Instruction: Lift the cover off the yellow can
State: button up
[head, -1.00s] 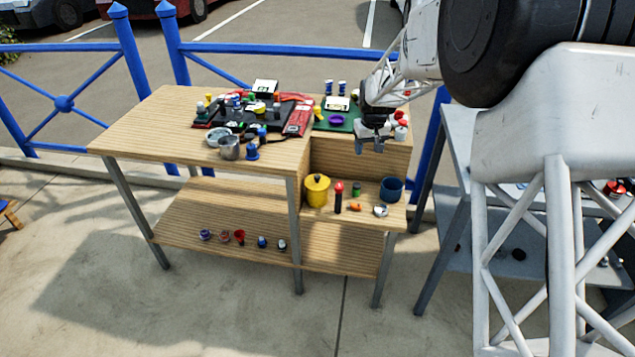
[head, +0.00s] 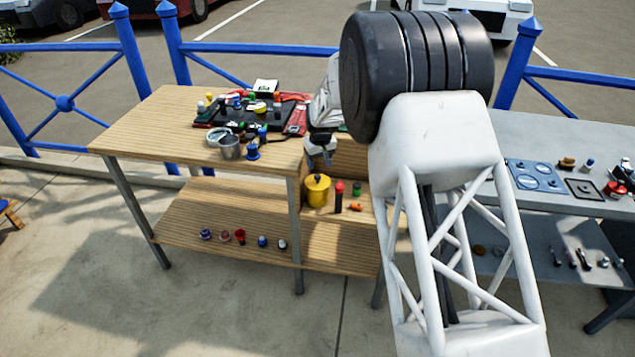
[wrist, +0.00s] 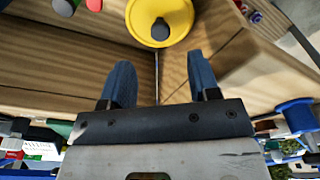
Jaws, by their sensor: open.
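The yellow can (head: 317,194) stands on the lower step of the wooden bench, its yellow cover on top with a small dark knob. In the wrist view the round yellow cover (wrist: 150,18) with its dark knob (wrist: 160,29) shows at the top, just beyond my fingertips. My gripper (wrist: 160,80) is open and empty, its two blue fingers apart and pointing toward the can. In the head view my gripper (head: 318,160) hangs just above the can. It is apart from the cover, as far as I can tell.
A red-topped dark bottle (head: 339,197), a green-topped item (head: 357,189) and an orange piece (head: 356,207) stand close right of the can. The bench's upper top (head: 150,125) rises on the left, with a metal mug (head: 230,150) near its edge. My arm hides the step's right part.

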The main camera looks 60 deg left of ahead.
aim_at(318, 176)
jog(key=shift+a+f, duration=0.15)
jog(key=shift+f, duration=1.1)
jog(key=shift+a+f, duration=0.15)
jog(key=shift+f, duration=1.15)
jog(key=shift+a+f, duration=0.15)
jog(key=shift+f, duration=1.15)
jog(key=c, duration=1)
